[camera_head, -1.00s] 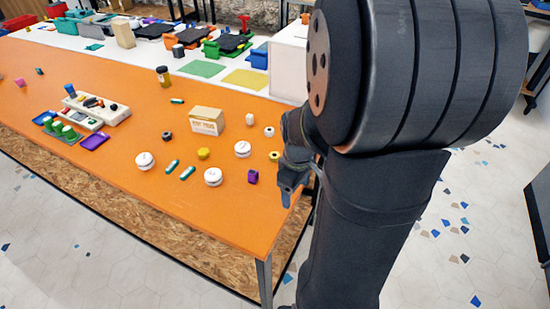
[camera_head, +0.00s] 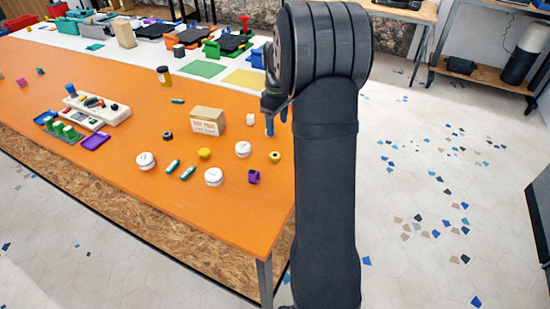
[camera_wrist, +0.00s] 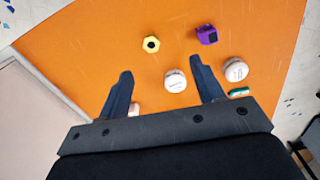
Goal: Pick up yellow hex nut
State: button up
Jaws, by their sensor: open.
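The yellow hex nut (camera_head: 275,157) lies on the orange table near its right edge. In the wrist view the yellow hex nut (camera_wrist: 151,44) shows its dark centre hole, beyond my fingertips and between their lines. My gripper (camera_wrist: 161,70) is open and empty above the table. In the head view my gripper (camera_head: 269,119) is partly hidden by my arm and appears behind the nut, apart from it. A second yellow piece (camera_head: 204,154) lies further left.
A purple piece (camera_wrist: 207,35) lies right of the nut in the wrist view. A white round piece (camera_wrist: 175,80) lies between my fingers' lines, and another (camera_wrist: 236,69) further right. A cardboard box (camera_head: 207,121) stands left of my gripper. Bare orange table (camera_head: 240,215) lies in front.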

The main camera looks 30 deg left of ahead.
jog(key=w+a, duration=0.2)
send_over(275, 155)
jog(key=f, duration=1.1)
jog(key=shift+s+f, duration=0.1)
jog(key=shift+s, duration=0.2)
jog(key=f, duration=0.5)
jog(key=shift+w+f, duration=0.25)
jog(key=shift+f, duration=0.05)
jog(key=c, duration=1.1)
jog(key=shift+o, duration=0.2)
jog(key=shift+r, duration=0.15)
